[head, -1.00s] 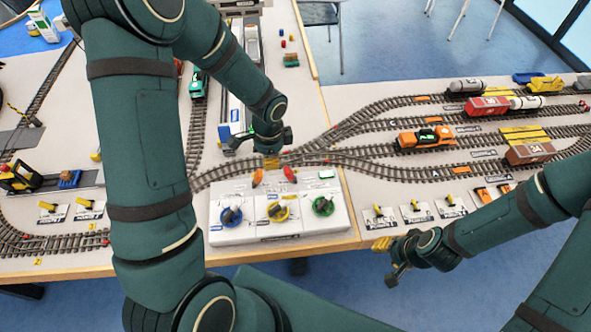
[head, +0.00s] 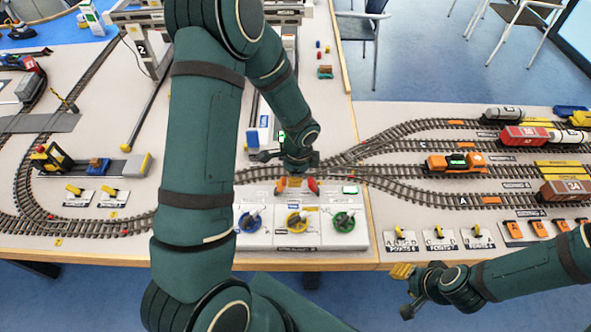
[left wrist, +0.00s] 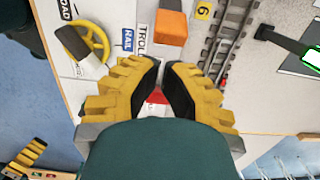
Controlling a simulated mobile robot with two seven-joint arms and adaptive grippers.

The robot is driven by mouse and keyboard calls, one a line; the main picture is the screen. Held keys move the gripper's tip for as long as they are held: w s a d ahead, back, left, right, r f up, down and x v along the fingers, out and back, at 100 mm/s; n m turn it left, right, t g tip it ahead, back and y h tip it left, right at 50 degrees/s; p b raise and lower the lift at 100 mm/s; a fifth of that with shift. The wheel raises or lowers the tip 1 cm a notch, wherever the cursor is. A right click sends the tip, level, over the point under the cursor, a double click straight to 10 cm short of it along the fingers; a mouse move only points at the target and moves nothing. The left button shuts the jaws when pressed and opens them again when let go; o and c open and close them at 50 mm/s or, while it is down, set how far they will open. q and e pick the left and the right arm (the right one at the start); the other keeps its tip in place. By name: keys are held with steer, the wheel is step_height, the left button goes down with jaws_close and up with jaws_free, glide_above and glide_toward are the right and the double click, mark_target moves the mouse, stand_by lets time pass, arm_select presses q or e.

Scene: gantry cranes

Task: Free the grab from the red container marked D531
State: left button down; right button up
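A red container (head: 525,136) rides on a wagon at the right in the head view; its marking is not readable as D531. No grab shows clearly; my left arm covers much of the gantry crane (head: 143,50). The white control box (head: 268,238) carries blue (head: 250,222), yellow (head: 297,222) and green (head: 343,221) dials, an orange lever (head: 280,185) and a red lever (head: 313,185). My left gripper (head: 295,181) is low between these levers. In the left wrist view its fingertips (left wrist: 162,68) are close together, with something red (left wrist: 156,97) between the fingers. My right gripper (head: 402,285) hangs empty off the table's front edge.
Rails run behind the control box and fan out to the right, with an orange locomotive (head: 455,162) on them. Small yellow point levers (head: 440,232) stand right of the box. A yellow-black machine (head: 55,158) stands at the left. Chairs stand beyond the table.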

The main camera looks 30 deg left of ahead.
arm_select(q)
steer(key=shift+s+a+f, duration=0.1)
steer(key=shift+f, duration=1.75)
